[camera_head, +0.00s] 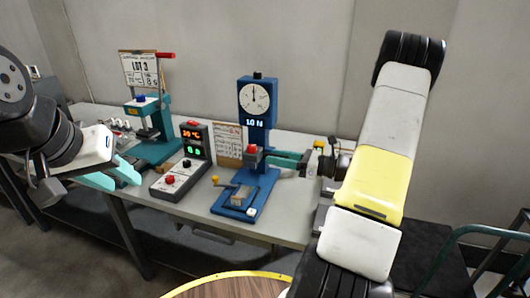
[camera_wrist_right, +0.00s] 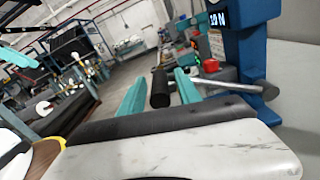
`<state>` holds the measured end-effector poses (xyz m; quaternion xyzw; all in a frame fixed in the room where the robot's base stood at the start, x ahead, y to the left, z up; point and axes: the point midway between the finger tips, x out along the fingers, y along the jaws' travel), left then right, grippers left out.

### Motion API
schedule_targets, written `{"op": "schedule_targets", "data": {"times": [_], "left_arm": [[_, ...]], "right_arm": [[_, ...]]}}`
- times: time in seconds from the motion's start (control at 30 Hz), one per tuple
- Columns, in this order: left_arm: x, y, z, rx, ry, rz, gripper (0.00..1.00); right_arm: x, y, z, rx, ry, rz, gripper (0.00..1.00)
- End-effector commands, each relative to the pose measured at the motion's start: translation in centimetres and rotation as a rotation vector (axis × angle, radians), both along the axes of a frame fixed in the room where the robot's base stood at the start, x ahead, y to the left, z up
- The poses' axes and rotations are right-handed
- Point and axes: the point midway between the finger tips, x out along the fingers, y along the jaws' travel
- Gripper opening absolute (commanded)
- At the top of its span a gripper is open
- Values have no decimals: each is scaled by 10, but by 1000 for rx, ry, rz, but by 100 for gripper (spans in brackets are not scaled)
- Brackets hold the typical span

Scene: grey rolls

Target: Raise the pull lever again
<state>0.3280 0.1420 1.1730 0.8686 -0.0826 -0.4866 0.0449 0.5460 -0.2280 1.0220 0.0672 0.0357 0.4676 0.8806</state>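The pull lever is a metal rod (camera_wrist_right: 222,87) with a black grip (camera_wrist_right: 160,88), joined to the side of the blue gauge stand (camera_wrist_right: 252,55) in the right wrist view. My right gripper (camera_wrist_right: 160,92) has its teal fingers apart on either side of the black grip, with narrow gaps showing. In the head view the blue stand (camera_head: 258,130) carries a round dial and a small lit display. My right gripper (camera_head: 287,160) is at the stand's right side, where the lever is hard to make out. My left gripper (camera_head: 113,175) is open and empty at the table's left front.
A grey control box (camera_head: 180,178) with red and green displays stands left of the blue stand. A teal press (camera_head: 150,125) with a sign board is behind it. A clipboard (camera_head: 228,143) stands between. The grey table's front right (camera_head: 285,215) is clear.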

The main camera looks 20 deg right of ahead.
Motion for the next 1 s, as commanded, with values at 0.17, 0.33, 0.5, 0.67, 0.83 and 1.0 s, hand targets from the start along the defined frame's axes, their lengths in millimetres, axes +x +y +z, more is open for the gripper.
{"op": "schedule_targets", "data": {"times": [0.17,0.33,0.5,0.67,0.83,1.0], "left_arm": [[0,0,0,0,0,0,36],[0,0,0,0,0,0,36],[0,0,0,0,0,0,36],[0,0,0,0,0,0,36],[0,0,0,0,0,0,36],[0,0,0,0,0,0,36]], "right_arm": [[0,0,0,0,0,0,2],[0,0,0,0,0,0,0],[0,0,0,0,0,0,0],[0,0,0,0,0,0,0],[0,0,0,0,0,0,0],[0,-1,0,0,0,0,0]]}}
